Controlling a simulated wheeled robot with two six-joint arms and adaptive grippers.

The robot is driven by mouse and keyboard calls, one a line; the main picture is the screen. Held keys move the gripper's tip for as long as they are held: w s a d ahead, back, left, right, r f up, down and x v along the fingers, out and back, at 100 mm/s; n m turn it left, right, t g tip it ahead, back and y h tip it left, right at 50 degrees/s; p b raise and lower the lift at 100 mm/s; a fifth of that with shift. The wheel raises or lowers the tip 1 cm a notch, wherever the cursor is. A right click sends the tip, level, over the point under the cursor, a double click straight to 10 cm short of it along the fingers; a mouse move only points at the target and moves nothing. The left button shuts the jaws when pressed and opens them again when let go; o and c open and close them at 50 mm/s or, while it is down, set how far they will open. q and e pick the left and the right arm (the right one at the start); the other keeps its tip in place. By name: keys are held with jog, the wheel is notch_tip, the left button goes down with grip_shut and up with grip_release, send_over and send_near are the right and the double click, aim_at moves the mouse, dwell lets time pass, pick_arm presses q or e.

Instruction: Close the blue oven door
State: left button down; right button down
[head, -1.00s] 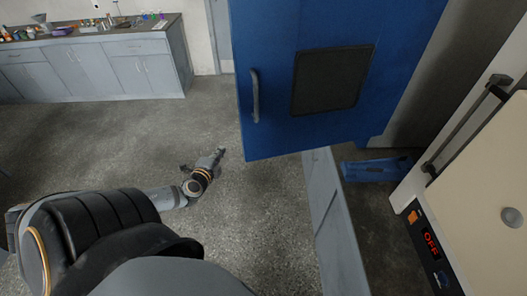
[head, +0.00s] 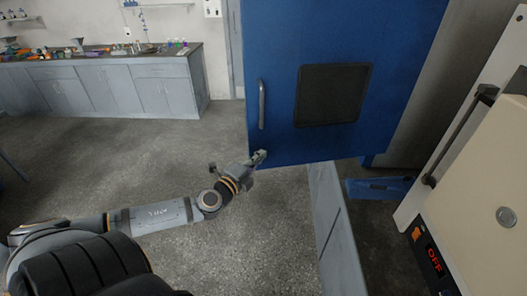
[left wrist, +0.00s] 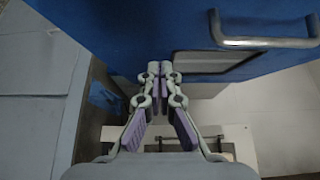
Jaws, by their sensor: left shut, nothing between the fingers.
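The blue oven door (head: 280,60) stands open at the upper middle of the head view, with a dark window (head: 332,95) and a grey bar handle (head: 262,105) near its left edge. My left gripper (head: 261,156) is shut and empty at the door's lower left corner, below the handle. I cannot tell whether it touches the door. In the left wrist view the closed fingertips (left wrist: 159,66) point at the lower part of the blue door (left wrist: 130,28), with the handle (left wrist: 265,42) off to the right. My right gripper is out of view.
A cream appliance (head: 480,185) with a red OFF display stands close at the right. A cluttered counter (head: 110,85) is far left; the floor between is clear.

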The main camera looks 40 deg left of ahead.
aim_at(270, 137)
pick_arm(q)
jog(key=w, duration=0.2)
jog(key=w+a, duration=0.1)
jog(key=w+a+p, duration=0.1)
jog(key=w, duration=0.1)
jog(key=shift+w+r, duration=0.2)
jog(key=shift+w, duration=0.15)
jog(key=shift+w+a+f, duration=0.15)
jog(key=shift+w+a, duration=0.25)
